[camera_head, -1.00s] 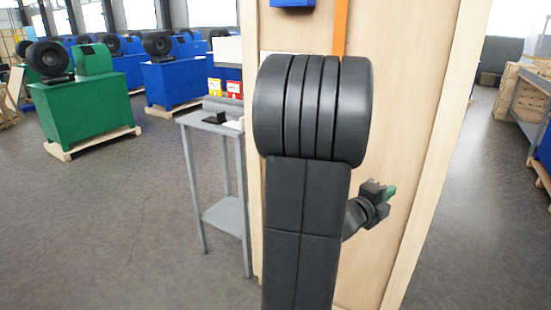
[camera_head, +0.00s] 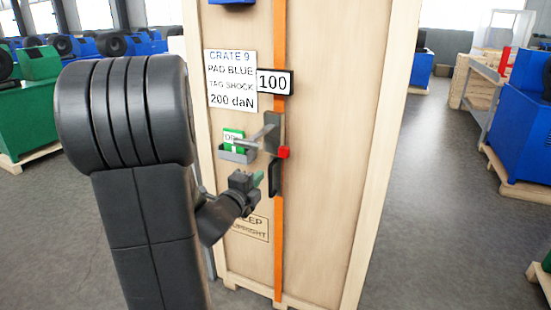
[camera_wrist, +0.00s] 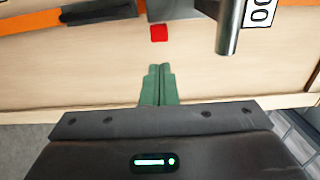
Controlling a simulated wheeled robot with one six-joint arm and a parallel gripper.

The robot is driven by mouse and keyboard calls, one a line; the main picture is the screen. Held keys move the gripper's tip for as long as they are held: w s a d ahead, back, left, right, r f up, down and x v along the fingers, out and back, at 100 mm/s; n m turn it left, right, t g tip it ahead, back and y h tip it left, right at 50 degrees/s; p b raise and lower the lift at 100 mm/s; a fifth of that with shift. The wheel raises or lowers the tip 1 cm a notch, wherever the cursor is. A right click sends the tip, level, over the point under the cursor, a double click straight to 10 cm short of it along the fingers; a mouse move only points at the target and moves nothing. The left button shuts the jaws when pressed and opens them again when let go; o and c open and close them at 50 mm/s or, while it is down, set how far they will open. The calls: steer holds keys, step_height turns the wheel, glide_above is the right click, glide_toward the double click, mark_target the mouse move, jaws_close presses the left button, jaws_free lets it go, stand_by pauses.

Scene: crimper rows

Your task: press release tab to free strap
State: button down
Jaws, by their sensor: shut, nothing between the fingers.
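The orange strap (camera_head: 279,235) runs down the front of a wooden crate (camera_head: 335,130). A dark ratchet buckle (camera_head: 274,180) sits on it, with a grey metal handle (camera_head: 262,135) sticking out to the left. The red release tab (camera_head: 284,152) is on the buckle's right side in the head view; it also shows in the wrist view (camera_wrist: 158,33). My gripper (camera_head: 259,178) has green fingers pressed together and empty. In the wrist view my fingertips (camera_wrist: 158,68) point at the red tab with a visible gap. The handle end (camera_wrist: 229,30) is to their right.
A "100" label (camera_head: 275,83) and a white "CRATE 9" sheet (camera_head: 230,80) are above the buckle. A small grey holder (camera_head: 236,154) with a green card (camera_head: 233,136) is left of it. Blue machines (camera_head: 515,120) and open floor (camera_head: 425,220) lie to the right.

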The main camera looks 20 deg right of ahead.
mark_target(282, 153)
steer(key=shift+w+d, duration=0.1)
steer(key=p+x, duration=0.2)
steer(key=x, duration=1.1)
steer(key=shift+w+d+p, duration=0.1)
steer(key=shift+p, duration=0.2)
steer(key=shift+w+d, duration=0.15)
